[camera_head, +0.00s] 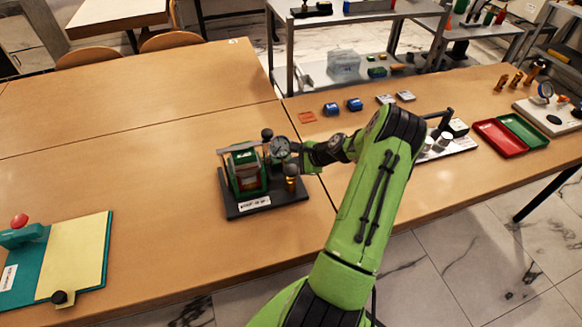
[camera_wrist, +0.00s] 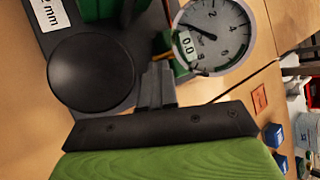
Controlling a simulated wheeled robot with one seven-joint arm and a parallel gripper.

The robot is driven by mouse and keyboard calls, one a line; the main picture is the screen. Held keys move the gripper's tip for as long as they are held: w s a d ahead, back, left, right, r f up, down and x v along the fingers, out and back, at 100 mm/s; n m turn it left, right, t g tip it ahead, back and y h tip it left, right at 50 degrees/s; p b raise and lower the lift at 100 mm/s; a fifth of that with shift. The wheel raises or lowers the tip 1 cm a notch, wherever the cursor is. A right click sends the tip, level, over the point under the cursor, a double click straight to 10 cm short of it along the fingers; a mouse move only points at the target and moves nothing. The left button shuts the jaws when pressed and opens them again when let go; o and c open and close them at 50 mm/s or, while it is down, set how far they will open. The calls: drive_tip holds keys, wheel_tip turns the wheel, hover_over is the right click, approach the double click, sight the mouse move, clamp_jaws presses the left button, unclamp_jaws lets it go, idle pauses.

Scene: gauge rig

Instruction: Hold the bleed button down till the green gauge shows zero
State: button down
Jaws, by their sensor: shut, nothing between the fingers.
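A rig on a black base (camera_head: 240,209) carries a green block (camera_head: 245,170), a round dial gauge (camera_head: 280,147), a black ball knob (camera_head: 267,134) and a brass-coloured post (camera_head: 290,178). In the wrist view the dial gauge (camera_wrist: 222,58) has a white face and a small display that seems to read 0.0; its needle points to the upper left. A large black round knob (camera_wrist: 92,75) lies left of my gripper (camera_wrist: 158,72). My gripper is shut and empty, between knob and gauge. I cannot tell which part is the bleed button or whether my fingers touch anything.
A teal board with a red button (camera_head: 19,220) lies at the left. Right of the rig are blue blocks (camera_head: 354,104), a red tray (camera_head: 500,138) and a green tray (camera_head: 523,130). Another round dial (camera_head: 545,90) stands far right.

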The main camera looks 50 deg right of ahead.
idle(0.4)
drive_tip(key=shift+r+p, duration=0.8)
drive_tip(key=shift+r, duration=0.1)
drive_tip(key=shift+r, duration=0.15)
wheel_tip(320, 180, up, 5)
drive_tip(key=p, duration=0.4)
drive_tip(key=shift+f, duration=0.2)
